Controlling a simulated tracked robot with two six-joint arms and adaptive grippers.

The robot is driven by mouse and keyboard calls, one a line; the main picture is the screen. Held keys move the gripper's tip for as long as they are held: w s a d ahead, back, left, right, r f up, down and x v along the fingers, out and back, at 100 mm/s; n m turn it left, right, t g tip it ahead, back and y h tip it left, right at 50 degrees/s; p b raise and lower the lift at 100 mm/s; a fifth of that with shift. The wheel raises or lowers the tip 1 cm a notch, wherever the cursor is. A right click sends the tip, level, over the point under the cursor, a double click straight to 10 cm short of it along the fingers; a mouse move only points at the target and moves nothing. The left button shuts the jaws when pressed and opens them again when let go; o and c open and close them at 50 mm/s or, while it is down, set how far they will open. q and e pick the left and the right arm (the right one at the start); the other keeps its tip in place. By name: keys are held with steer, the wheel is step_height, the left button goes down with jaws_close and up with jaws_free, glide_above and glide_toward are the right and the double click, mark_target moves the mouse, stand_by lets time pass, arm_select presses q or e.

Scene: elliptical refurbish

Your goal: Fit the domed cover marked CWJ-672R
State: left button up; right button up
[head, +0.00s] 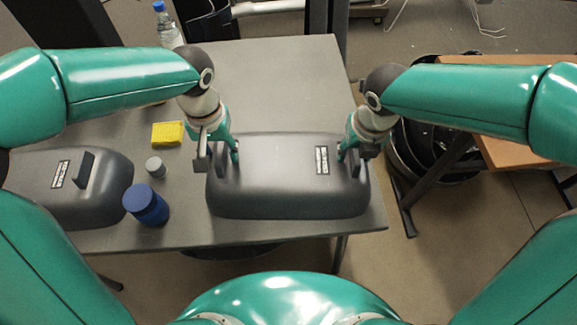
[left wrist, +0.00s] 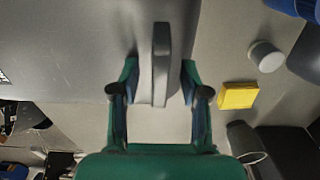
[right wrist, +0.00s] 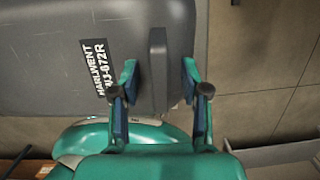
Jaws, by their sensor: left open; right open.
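A dark grey domed cover (head: 275,185) sits on the table's right part. Its label (right wrist: 97,68) reads in part "WJ-672R" in the right wrist view. It has an upright fin-like handle at each end. My left gripper (head: 221,158) is open, with its fingers on either side of the left handle (left wrist: 161,60). My right gripper (head: 353,155) is open, with its fingers on either side of the right handle (right wrist: 158,65). Neither gripper is closed on a handle.
A second, similar dark cover (head: 100,200) lies at the table's left; its label is too small to read. Between the covers stand a blue jar (head: 146,205), a small grey cylinder (head: 155,167) and a yellow block (head: 168,133). A bottle (head: 167,27) stands at the back. The table (head: 285,75) is clear behind the cover.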

arm_select(q)
jaws_close()
arm_select(e)
jaws_close()
